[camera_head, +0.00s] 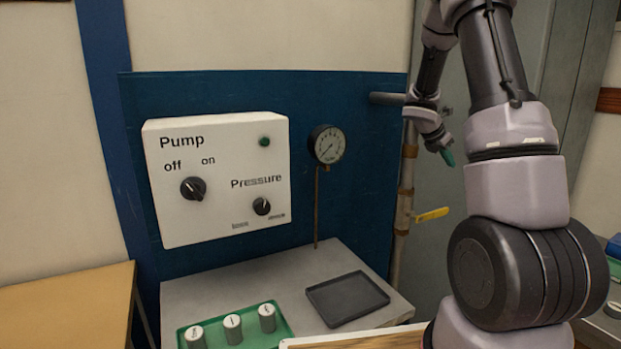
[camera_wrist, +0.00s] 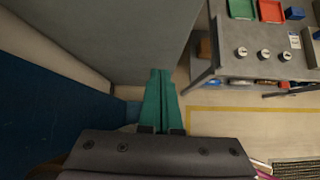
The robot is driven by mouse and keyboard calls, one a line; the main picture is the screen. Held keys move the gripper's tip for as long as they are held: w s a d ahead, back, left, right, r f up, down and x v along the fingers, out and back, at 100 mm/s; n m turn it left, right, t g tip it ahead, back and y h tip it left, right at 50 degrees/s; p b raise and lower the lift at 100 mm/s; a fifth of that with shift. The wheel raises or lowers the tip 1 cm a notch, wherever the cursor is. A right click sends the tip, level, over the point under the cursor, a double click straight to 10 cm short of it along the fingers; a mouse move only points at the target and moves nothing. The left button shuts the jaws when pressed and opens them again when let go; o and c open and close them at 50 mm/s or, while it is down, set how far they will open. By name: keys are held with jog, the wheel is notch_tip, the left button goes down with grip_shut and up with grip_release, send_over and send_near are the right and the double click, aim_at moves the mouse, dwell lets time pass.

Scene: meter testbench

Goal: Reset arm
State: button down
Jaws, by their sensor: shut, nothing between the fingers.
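My gripper (camera_head: 447,157) is at the upper right in the head view, in front of the grey cabinet and above the yellow-handled valve. Its green fingers are together with nothing between them. In the wrist view the closed green fingers (camera_wrist: 161,101) point away from the camera, clear of any object. My arm is raised and bent on the right side of the head view.
A white pump panel (camera_head: 220,180) and a pressure gauge (camera_head: 327,145) are at the blue board. A pipe with a yellow valve handle (camera_head: 432,214) stands near my arm. The wrist view shows another table (camera_wrist: 268,66).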

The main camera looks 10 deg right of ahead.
jog(key=s+a+r+m+t+y, duration=0.1)
jog(key=s+a+r+m+y, duration=0.3)
jog(key=s+a+r+m, duration=0.95)
jog(key=s+a+r+m+t+y, duration=0.3)
jog(key=s+a+m+y, duration=0.3)
jog(key=s+a+m, duration=0.6)
jog(key=s+a, duration=0.4)
jog(key=s, duration=0.1)
jog(key=shift+r, duration=0.3)
